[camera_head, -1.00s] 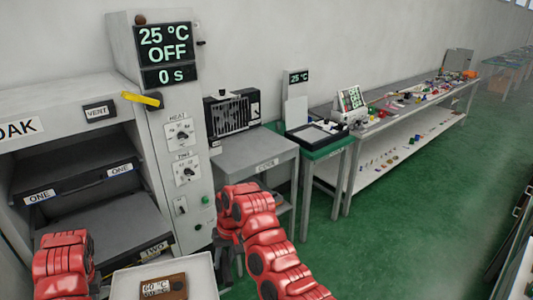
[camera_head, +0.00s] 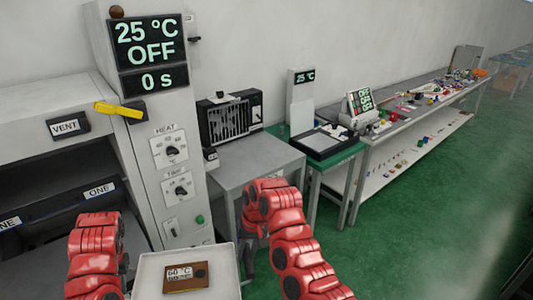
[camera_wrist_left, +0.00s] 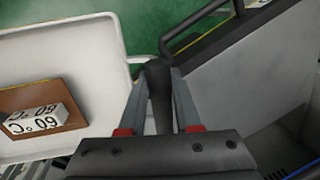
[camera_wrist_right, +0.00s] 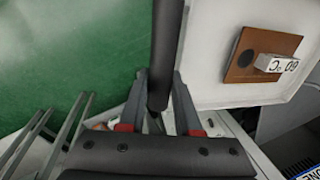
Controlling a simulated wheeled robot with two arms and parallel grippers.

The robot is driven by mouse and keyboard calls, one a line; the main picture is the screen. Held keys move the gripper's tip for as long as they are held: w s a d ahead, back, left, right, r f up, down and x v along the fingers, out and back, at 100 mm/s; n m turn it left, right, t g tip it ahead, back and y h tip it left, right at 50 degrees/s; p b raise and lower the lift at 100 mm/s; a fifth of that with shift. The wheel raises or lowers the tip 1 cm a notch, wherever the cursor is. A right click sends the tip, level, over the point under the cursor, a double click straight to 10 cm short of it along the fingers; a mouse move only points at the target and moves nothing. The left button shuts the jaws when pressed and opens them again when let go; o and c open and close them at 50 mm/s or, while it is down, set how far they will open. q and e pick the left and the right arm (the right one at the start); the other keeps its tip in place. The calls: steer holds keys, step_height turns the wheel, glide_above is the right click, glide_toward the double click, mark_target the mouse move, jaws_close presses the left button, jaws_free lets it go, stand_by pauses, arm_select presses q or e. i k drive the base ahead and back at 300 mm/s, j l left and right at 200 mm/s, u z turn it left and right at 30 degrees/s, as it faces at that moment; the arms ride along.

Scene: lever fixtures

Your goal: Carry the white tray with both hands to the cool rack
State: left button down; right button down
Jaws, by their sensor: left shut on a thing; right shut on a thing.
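The white tray (camera_head: 225,264) is at the bottom of the head view, held off the floor between my two arms. A brown block (camera_head: 201,283) with a white "60 °C" label lies on it. In the left wrist view the tray (camera_wrist_left: 70,38) is beside my left gripper (camera_wrist_left: 160,78), which is shut on a dark handle bar. In the right wrist view the tray (camera_wrist_right: 205,70) is beside my right gripper (camera_wrist_right: 160,80), shut on another dark bar. The grey table (camera_head: 250,163) with a fan unit (camera_head: 230,121), probably the cool rack, stands ahead and right of the tray.
An oven with a control panel (camera_head: 165,205) and dark shelves (camera_head: 75,215) stands close on the left; its yellow lever (camera_head: 118,111) sticks out. A green table (camera_head: 335,158) and a long cluttered bench (camera_head: 400,125) run to the right. Green floor (camera_head: 420,220) is open at right.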

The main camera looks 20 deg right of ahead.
mark_target(252, 158)
steer(key=i+l+z, duration=0.1)
steer(key=i+z, duration=0.8)
steer(key=i+l+z, duration=0.15)
steer(key=i+z, duration=0.75)
steer(key=i, duration=0.35)
steer(key=i+u, duration=0.2)
steer(key=u, duration=0.25)
steer(key=i+l+u, duration=0.15)
steer(key=u, duration=0.35)
steer(key=i+l+u, duration=0.2)
steer(key=u, duration=0.25)
steer(key=i+l+u, duration=0.1)
steer(key=l+u, duration=0.15)
steer(key=u, duration=0.25)
steer(key=i+l+u, duration=0.1)
steer(key=l+u, duration=0.2)
steer(key=u, duration=0.15)
steer(key=i+l+u, duration=0.15)
steer(key=l+u, duration=0.2)
